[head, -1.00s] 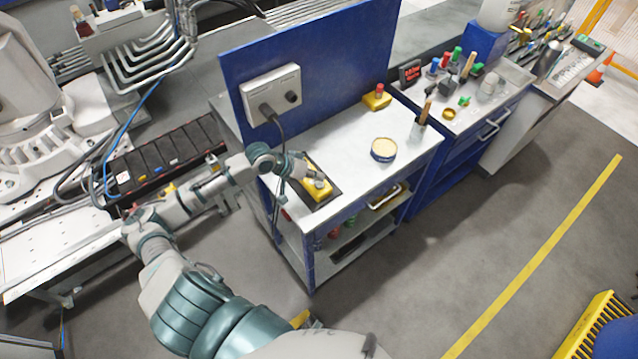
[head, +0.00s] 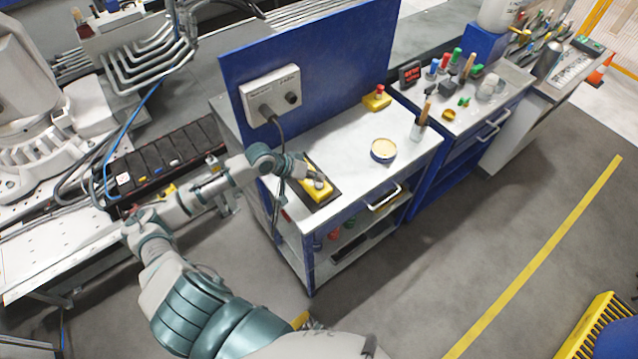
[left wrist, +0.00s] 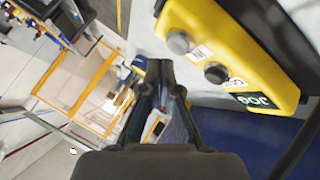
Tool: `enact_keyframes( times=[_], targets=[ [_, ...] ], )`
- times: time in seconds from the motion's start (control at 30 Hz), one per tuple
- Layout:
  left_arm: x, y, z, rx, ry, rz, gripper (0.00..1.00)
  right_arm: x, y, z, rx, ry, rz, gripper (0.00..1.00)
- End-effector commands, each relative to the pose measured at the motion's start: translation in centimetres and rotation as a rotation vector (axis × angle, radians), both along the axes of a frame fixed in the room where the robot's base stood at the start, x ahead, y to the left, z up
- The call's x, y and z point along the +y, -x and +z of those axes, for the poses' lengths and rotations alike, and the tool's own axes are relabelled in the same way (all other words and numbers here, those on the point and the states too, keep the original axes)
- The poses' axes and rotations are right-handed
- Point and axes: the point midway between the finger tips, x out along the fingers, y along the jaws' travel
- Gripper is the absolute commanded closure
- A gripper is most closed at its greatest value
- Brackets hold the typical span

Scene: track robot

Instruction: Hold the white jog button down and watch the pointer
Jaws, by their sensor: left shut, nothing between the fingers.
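A yellow control box (head: 318,191) lies on a dark pad on the bench top; in the left wrist view the box (left wrist: 230,50) carries a "JOG" label. A pale grey-white button (left wrist: 178,42) and a black button (left wrist: 216,73) stand on its face. My left gripper (head: 317,181) is shut and empty over the box. A round cream disc (head: 383,149) lies on the bench; no pointer can be made out. My right gripper is not in view.
A grey socket box (head: 271,94) with a black cable hangs on the blue back panel (head: 330,60). A yellow box with a red button (head: 377,99) and a cup of tools (head: 420,125) stand on the bench. The bench top between them is clear.

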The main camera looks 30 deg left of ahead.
Motion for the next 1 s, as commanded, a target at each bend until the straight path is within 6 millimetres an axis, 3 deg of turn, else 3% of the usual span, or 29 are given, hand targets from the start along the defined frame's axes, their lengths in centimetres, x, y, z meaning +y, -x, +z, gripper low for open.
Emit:
enact_keyframes(
  times=[1.0],
  targets=[
    [-0.12, 0.11, -0.84, 0.001, 0.0, -0.001, 1.0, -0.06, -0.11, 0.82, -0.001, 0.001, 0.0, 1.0]
  ],
)
